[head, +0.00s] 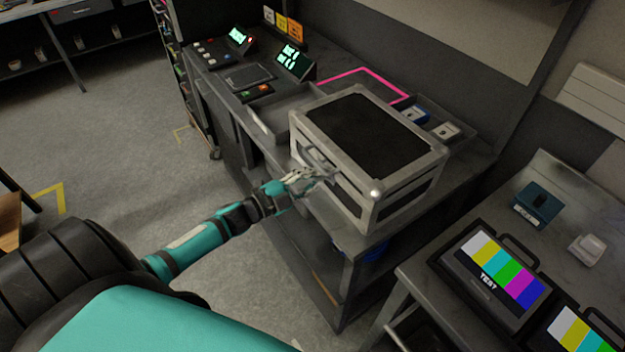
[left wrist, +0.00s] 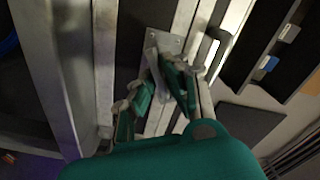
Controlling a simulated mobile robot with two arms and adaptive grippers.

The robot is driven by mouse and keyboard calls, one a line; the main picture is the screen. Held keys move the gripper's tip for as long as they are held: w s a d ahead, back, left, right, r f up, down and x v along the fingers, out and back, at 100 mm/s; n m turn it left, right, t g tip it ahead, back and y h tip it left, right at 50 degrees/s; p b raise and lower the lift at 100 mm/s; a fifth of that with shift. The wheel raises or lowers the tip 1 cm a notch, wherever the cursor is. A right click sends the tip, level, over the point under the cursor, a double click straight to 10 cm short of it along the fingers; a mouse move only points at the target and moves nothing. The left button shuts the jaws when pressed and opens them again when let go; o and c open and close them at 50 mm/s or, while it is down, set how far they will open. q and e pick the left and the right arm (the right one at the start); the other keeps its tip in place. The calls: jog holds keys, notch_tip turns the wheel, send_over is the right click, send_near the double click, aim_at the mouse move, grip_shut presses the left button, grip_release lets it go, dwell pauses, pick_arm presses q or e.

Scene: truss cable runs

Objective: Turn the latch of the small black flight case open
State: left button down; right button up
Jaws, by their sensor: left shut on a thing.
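The small black flight case (head: 365,135) has black panels, pale metal edges and ball corners. It stands with its lid down on the grey bench. Its front also shows in the left wrist view, with a metal latch plate (left wrist: 168,42) on it. My left gripper (head: 318,176) reaches the case's front face from the left. In the left wrist view its green-and-grey fingers (left wrist: 160,82) are closed at the latch. The fingers hide most of the latch, so its exact angle is unclear. My right gripper is in neither view.
The bench (head: 335,225) also carries a control panel with lit displays (head: 294,64) and shallow trays (head: 430,122) behind the case. A second table at right holds test-pattern monitors (head: 492,268) and a teal box (head: 537,203). The floor (head: 110,130) at left is clear.

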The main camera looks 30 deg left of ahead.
pick_arm(q)
jog(key=m, duration=0.2)
jog(key=m+b, duration=0.1)
jog(key=m, duration=0.1)
jog(key=m+b, duration=0.1)
jog(key=m, duration=0.1)
jog(key=shift+f, duration=0.25)
jog(key=shift+s, duration=0.1)
dwell(0.4)
jog(key=c, duration=1.4)
grip_release()
jog(key=shift+c, duration=0.2)
jog(key=v, duration=1.2)
